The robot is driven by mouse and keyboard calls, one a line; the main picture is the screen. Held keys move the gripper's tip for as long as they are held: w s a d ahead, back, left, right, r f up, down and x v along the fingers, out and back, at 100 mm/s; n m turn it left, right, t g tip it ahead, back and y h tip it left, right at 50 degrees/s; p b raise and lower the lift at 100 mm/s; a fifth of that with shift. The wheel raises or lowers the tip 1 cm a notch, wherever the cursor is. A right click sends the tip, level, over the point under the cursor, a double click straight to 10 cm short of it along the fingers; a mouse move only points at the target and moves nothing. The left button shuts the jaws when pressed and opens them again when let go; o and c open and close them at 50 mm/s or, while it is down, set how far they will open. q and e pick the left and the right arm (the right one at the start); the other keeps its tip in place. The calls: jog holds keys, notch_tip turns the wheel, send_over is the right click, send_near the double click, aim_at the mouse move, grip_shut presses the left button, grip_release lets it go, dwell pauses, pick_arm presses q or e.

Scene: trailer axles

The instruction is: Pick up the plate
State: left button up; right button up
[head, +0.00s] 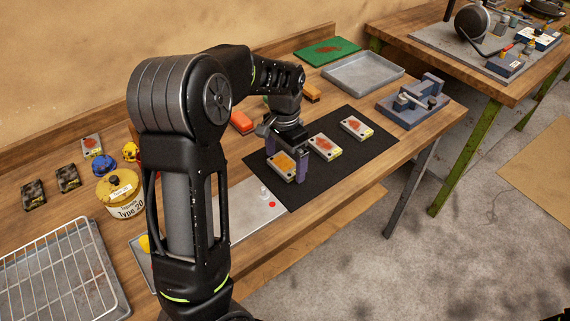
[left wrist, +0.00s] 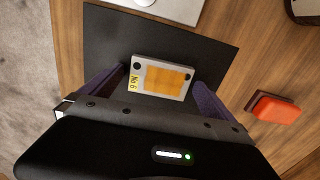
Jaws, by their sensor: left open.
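A small metal plate with an orange grid-like face and a yellow tag (head: 282,164) lies on the black mat (head: 309,185). It also shows in the left wrist view (left wrist: 160,78), where its tag reads "No 6". My left gripper (head: 287,168) is open above this plate, with one purple finger on either side of it. I cannot tell whether the fingers touch it. Two more plates with reddish rusty patches lie on the mat, a middle one (head: 324,147) and a far one (head: 356,127). My right gripper is not in view.
A blue-grey clamp fixture (head: 412,103), an empty grey tray (head: 362,71) and a green mat (head: 327,50) stand at the bench's far end. A red block (head: 242,122) lies beside the black mat. A yellow tin (head: 118,192) and a wire rack tray (head: 62,275) stand on the left.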

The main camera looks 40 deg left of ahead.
pick_arm(q)
jog(key=shift+c, duration=0.3)
jog(key=shift+r, duration=0.1)
jog(key=c, duration=1.9)
